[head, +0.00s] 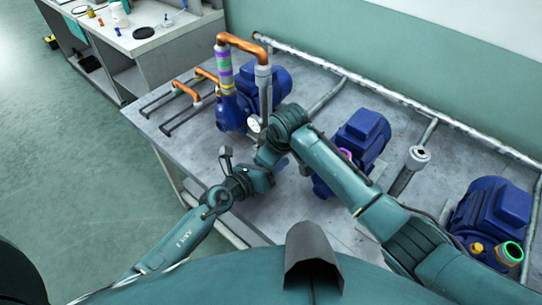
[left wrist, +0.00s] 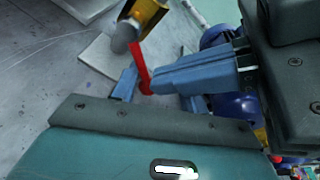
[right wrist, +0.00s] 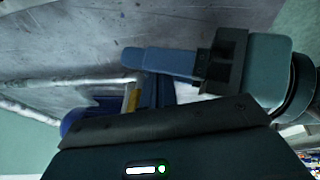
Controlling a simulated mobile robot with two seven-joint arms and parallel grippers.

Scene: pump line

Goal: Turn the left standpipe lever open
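A red lever (left wrist: 143,68) hangs from a yellow valve body (left wrist: 150,14) with a grey round end (left wrist: 124,37) in the left wrist view. My left gripper (left wrist: 143,82) has its blue fingers on either side of the lever's lower part. Whether they press on it cannot be told. In the head view the left gripper (head: 227,160) is low over the bench beside the left pump, and the lever cannot be made out. A grey standpipe (head: 264,88) with a white gauge (head: 254,123) stands at the left pump. My right gripper is near it, largely hidden behind its own arm.
Blue pumps stand along the grey bench (head: 312,205): one at left (head: 232,108), one in the middle (head: 362,135), one at right (head: 492,210). Copper pipe (head: 240,42) arches over the left pump. My arms are close together.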

